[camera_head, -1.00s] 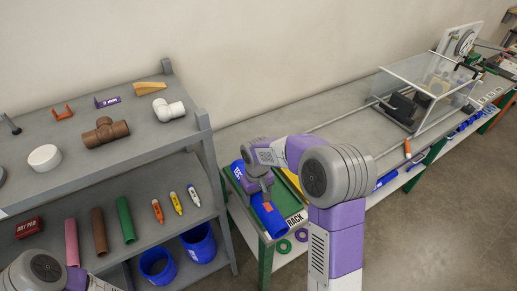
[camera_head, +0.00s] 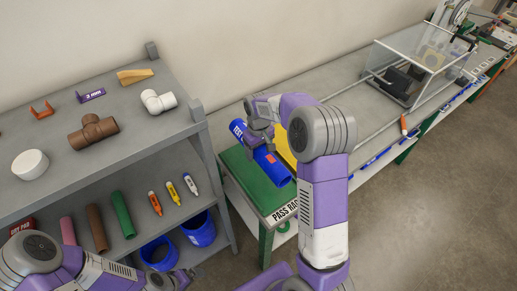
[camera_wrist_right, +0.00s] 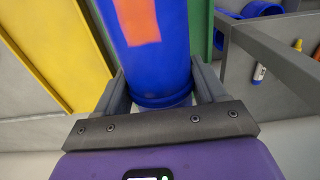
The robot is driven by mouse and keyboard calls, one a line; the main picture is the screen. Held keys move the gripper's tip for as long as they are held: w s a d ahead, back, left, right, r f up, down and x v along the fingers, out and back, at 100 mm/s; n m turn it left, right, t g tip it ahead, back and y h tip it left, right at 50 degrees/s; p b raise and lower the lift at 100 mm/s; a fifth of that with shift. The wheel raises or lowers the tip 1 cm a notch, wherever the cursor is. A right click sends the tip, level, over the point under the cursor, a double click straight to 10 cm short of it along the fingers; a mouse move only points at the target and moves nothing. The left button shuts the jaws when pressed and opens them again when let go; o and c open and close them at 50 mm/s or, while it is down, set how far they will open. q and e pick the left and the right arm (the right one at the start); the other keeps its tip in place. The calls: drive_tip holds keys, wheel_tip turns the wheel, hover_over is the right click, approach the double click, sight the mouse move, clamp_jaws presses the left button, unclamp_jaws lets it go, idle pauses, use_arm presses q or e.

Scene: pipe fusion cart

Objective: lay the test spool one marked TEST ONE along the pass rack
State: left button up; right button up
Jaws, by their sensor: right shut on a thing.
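The test spool (camera_head: 273,166) is a blue pipe with white lettering starting "TEST" at its far end and an orange patch. My right gripper (camera_head: 262,138) is shut around it. In the right wrist view the spool (camera_wrist_right: 175,62) runs between both fingers of my right gripper (camera_wrist_right: 160,88). The spool slants over the green pass rack (camera_head: 252,186), whose white front label reads "PASS RA", the rest hidden by my arm. I cannot tell whether the spool touches the rack. My left gripper (camera_head: 178,280) is at the bottom left, its fingers unclear.
A yellow panel (camera_head: 284,146) lies beside the green rack, partly behind my right arm. A clear-walled box (camera_head: 420,65) stands farther along the bench.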

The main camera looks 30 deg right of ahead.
sight(259, 171)
drive_tip(key=shift+f+b, duration=2.8)
drive_tip(key=shift+f, duration=1.7)
drive_tip(key=shift+f, duration=0.3)
drive_tip(key=o, duration=1.4)
wheel_tip(259, 171, up, 8)
drive_tip(key=shift+f+p, duration=0.15)
drive_tip(key=shift+p, duration=0.3)
